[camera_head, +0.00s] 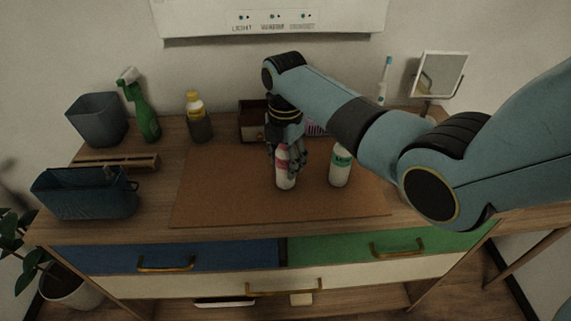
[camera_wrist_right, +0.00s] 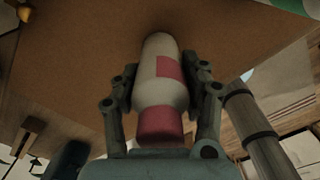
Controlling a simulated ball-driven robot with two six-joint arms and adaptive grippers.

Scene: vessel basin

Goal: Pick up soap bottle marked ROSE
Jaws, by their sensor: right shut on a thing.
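A white soap bottle with a pink-red label and a pink-red part at one end (camera_head: 286,180) is upright on or just above the brown mat (camera_head: 215,190) in the head view. My right gripper (camera_head: 286,160) is shut around it from above. In the right wrist view the bottle (camera_wrist_right: 160,75) sits between the two fingers of the gripper (camera_wrist_right: 163,95). I cannot read any word on its label. A second white bottle with a green label (camera_head: 340,168) stands to the right, apart from the gripper. My left gripper is not in view.
A blue-grey bin (camera_head: 97,120), a green spray bottle (camera_head: 143,110), a yellow-capped bottle (camera_head: 198,120) and a dark blue basket (camera_head: 85,193) stand at the left. A small brown box (camera_head: 252,122) is behind my gripper. A mirror (camera_head: 441,75) stands at the back right. The mat's left part is clear.

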